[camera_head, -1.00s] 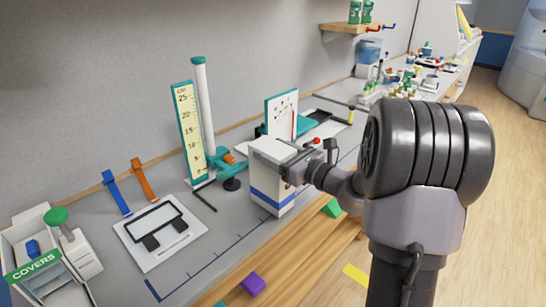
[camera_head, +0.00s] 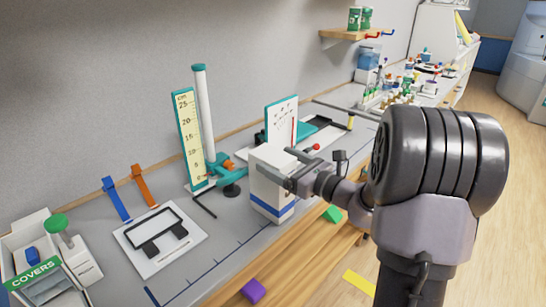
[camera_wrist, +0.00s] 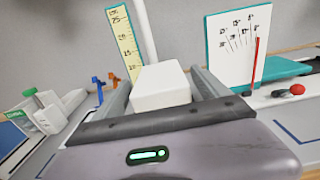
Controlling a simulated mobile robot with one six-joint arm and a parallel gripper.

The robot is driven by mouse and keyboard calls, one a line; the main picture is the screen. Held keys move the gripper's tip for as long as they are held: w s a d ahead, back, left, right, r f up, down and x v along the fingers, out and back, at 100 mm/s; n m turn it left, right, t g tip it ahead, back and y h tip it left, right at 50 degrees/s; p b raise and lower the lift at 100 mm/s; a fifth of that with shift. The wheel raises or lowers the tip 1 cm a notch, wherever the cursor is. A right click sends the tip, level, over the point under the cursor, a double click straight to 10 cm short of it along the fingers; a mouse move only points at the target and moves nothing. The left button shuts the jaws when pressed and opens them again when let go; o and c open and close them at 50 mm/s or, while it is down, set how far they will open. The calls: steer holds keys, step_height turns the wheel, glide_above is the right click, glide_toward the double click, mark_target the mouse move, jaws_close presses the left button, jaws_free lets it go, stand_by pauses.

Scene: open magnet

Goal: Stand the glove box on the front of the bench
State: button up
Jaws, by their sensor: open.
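The glove box, a white box with a blue band near its base (camera_head: 268,196), stands upright on the front part of the grey bench (camera_head: 225,228), close to the front edge. In the wrist view the white box (camera_wrist: 160,84) shows between the fingers. My gripper (camera_head: 284,168) is open at the upper part of the box, reaching in from the right, with a finger on either side. In the wrist view my gripper's fingers (camera_wrist: 160,78) stand apart. Whether either finger touches the box cannot be told. The box's right side is partly hidden by my gripper.
A blue line with ticks runs along the bench front left of the box. Behind stand a teal-and-yellow scale (camera_head: 187,138) and a white chart board (camera_head: 281,122). A framed white plate (camera_head: 160,261) and covers bin (camera_head: 35,282) are at left.

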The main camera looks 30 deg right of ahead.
steer(key=p+v, duration=0.1)
steer(key=v, duration=0.8)
steer(key=shift+s, duration=0.3)
